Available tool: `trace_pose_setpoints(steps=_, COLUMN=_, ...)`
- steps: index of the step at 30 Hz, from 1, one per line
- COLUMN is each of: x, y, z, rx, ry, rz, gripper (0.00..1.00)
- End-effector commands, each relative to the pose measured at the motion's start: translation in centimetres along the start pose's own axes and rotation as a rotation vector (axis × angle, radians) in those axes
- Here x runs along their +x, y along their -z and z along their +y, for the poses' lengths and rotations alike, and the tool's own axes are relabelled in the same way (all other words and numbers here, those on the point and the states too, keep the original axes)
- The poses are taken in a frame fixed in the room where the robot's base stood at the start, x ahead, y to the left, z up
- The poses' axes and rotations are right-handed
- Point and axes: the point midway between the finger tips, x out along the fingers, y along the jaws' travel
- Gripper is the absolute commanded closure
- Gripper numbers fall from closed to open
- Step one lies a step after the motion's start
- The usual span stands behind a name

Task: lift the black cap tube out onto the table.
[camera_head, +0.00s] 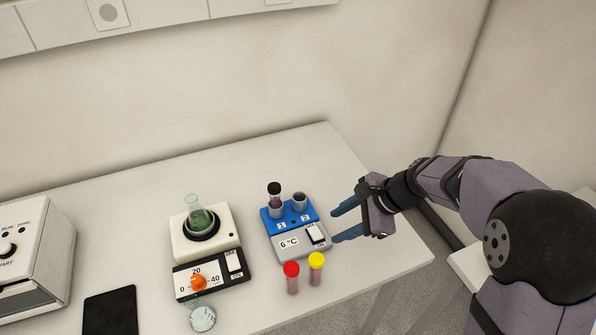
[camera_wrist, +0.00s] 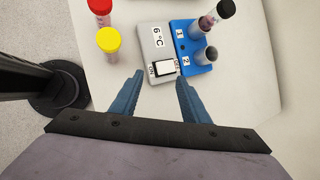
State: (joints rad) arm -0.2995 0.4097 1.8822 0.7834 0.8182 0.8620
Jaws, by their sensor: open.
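The black cap tube (camera_head: 274,194) stands in slot 1 of the blue and grey cooling block (camera_head: 302,238), its upper part and cap above the slot. In the wrist view the tube (camera_wrist: 216,15) is at the top right, tilted in the picture. Slot 2 (camera_head: 299,201) beside it looks empty. My gripper (camera_head: 334,226) is open and empty, just right of the block. In the wrist view its blue fingers (camera_wrist: 161,83) point toward the grey switch end of the block, away from the tube.
A red cap tube (camera_head: 292,278) and a yellow cap tube (camera_head: 317,268) stand in front of the block. A stirrer (camera_head: 238,261) with a green flask (camera_head: 198,215) is to the left. The table's right end is clear.

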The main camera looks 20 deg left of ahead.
Motion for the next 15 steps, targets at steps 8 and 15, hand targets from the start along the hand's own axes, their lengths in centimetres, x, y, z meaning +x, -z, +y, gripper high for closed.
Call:
trace_pose_setpoints(steps=8, x=2.4, y=-8.4, z=-7.9, rx=0.384, ry=0.049, rz=-0.222, gripper=0.58)
trace_pose_setpoints(steps=15, x=2.9, y=-10.2, z=-9.4, rx=0.472, ry=0.052, rz=-0.276, gripper=0.58)
